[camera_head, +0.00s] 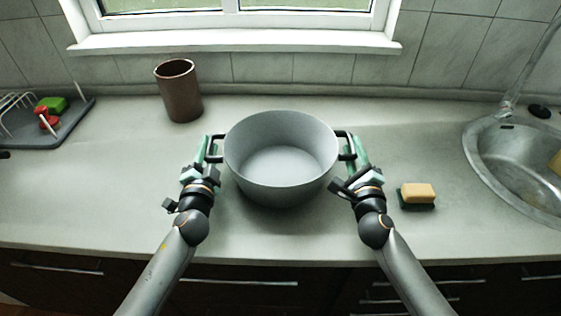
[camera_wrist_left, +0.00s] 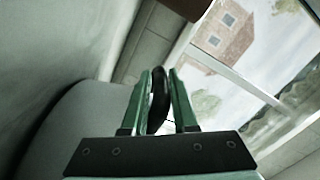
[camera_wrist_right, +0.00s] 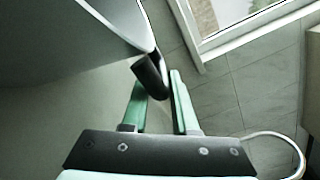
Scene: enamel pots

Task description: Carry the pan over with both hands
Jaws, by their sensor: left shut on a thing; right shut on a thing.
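The grey pan (camera_head: 281,160) is empty, with two dark side handles, and is in the middle of the head view over the counter. My left gripper (camera_head: 208,150) is shut on its left handle; in the left wrist view the dark handle (camera_wrist_left: 159,98) stands between the green fingers. My right gripper (camera_head: 357,149) is shut on the right handle; in the right wrist view that handle (camera_wrist_right: 150,76) reaches in at the fingers, with the pan wall (camera_wrist_right: 70,40) at the left. The pan looks level. A shadow lies below it, but I cannot tell how high it is.
A brown cup (camera_head: 179,91) stands at the back left. A dish rack on a dark tray (camera_head: 68,127) is at far left. The sink (camera_head: 480,150) is at far right. Counter at left front is clear.

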